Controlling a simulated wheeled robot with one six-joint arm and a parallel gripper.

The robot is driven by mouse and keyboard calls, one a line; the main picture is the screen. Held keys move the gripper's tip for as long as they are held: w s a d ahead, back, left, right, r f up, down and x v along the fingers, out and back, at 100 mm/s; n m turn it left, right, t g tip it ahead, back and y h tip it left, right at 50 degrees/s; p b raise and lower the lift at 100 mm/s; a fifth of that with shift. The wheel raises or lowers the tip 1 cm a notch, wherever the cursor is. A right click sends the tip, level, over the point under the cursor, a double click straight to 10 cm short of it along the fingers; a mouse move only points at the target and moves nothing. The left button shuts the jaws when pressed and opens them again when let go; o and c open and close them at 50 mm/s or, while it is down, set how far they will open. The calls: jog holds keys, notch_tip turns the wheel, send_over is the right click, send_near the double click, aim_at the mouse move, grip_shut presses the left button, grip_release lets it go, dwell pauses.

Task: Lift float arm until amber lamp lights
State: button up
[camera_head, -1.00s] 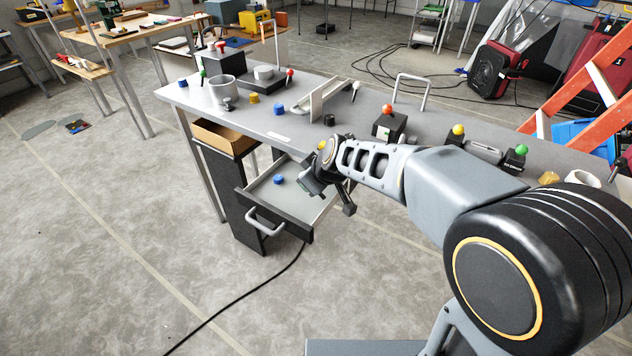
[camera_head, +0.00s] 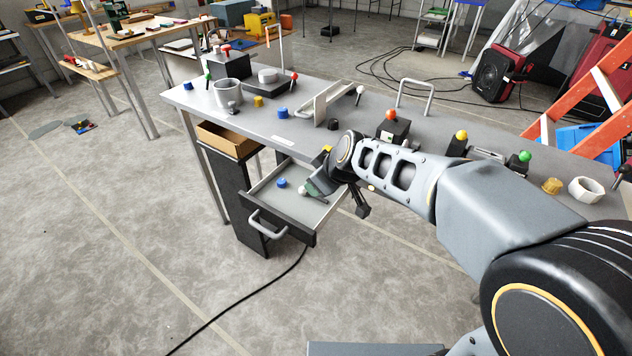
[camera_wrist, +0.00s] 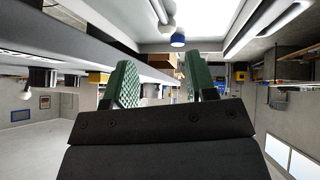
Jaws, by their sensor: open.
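My gripper (camera_head: 326,190) is over the open drawer's right side, below the bench top. In the wrist view my gripper (camera_wrist: 160,80) has its green-padded fingers apart with nothing between them. An orange-domed black box (camera_head: 391,125) and a yellow-domed black box (camera_head: 460,140) stand on the bench; I cannot tell which is the amber lamp, or whether either is lit. I cannot clearly make out the float arm. A lever with a white knob (camera_head: 360,90) stands beside the upright plate. A blue cap (camera_head: 282,182) lies in the drawer and shows in the wrist view (camera_wrist: 178,40).
The grey bench (camera_head: 190,92) holds a grey cup (camera_head: 228,95), several levers and knobs, a green-domed box (camera_head: 524,157) and a white nut-like ring (camera_head: 586,189). The drawer (camera_head: 275,222) sticks out at the front. A cable runs over the otherwise clear floor in front.

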jog(key=p+v, duration=0.1)
jog(key=v, duration=0.8)
jog(key=shift+s+r, duration=0.25)
jog(key=shift+d, duration=0.15)
jog(key=s+d+r+m+g+h+p, duration=0.1)
jog(key=s+d+r+m+p, duration=0.3)
jog(key=p, duration=0.4)
jog(key=s+d+r+m+g+h+p, duration=0.1)
jog(key=s+d+r+m+h+p, duration=0.2)
jog(key=s+d+m+p, duration=0.3)
jog(key=d+r+p, duration=0.1)
jog(key=d+p, duration=0.2)
jog(key=shift+s+d+r+m+h, duration=0.3)
jog(key=shift+s+d+m+h, duration=0.05)
jog(key=shift+s+m+h, duration=0.05)
jog(key=shift+c, duration=0.6)
jog(key=shift+a+f, duration=0.1)
jog(key=shift+c, duration=0.2)
